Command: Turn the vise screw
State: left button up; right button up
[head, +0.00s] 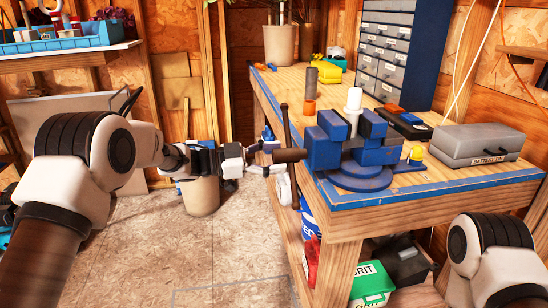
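The blue vise (325,150) is mounted on the front left corner of the workbench. A white cylinder stands upright between its jaws (354,103). The vise screw (290,156) sticks out to the left, dark and round. My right gripper is out of the picture; only part of that arm shows lower right.
The wooden workbench (430,188) has a blue edge. A grey case (478,146), a black and orange tool (402,122) and a grey and orange cylinder (311,82) stand on it. A drawer cabinet (384,66) is behind. A green box (372,281) sits below.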

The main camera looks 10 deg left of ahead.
pick_arm(q)
jog(key=v, duration=1.2)
